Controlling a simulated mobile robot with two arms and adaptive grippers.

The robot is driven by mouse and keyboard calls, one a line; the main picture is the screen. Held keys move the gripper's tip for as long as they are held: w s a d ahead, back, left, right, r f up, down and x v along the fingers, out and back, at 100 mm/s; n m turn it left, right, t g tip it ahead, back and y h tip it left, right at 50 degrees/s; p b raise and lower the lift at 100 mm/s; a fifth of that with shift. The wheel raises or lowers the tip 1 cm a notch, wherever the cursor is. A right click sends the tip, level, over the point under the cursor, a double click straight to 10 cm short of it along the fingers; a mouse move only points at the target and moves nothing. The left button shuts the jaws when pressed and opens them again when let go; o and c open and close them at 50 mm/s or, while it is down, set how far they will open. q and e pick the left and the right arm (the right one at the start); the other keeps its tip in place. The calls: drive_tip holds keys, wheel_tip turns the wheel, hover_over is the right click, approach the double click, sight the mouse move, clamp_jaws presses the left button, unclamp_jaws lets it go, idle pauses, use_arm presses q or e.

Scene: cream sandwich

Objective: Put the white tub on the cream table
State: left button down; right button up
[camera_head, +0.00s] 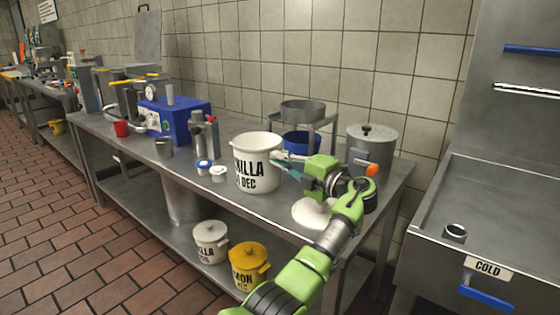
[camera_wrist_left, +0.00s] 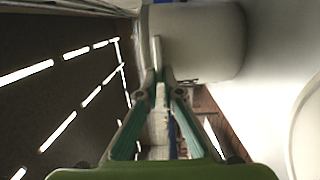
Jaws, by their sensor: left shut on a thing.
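The white tub (camera_head: 255,165) with black "VANILLA" lettering is upright at the front of the metal table (camera_head: 220,205). I cannot tell whether its base touches the tabletop or hangs just above it. My left gripper (camera_head: 283,164) is at the tub's right side, near its upper part, and is shut on it. In the left wrist view the tub's pale wall (camera_wrist_left: 205,45) fills the top, and the teal fingers (camera_wrist_left: 160,78) close on a thin pale part beside it. The exact grip is small and partly hidden. My right gripper is not in view.
A white round lid (camera_head: 312,214) lies under my left arm. Two small jars (camera_head: 204,166) stand left of the tub; a blue machine (camera_head: 172,118) is farther left. A rack (camera_head: 330,125) and lidded pot (camera_head: 372,145) stand behind. A sink (camera_head: 490,210) is right.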

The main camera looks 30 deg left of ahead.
use_arm(q)
drive_tip(key=c, duration=2.2)
unclamp_jaws()
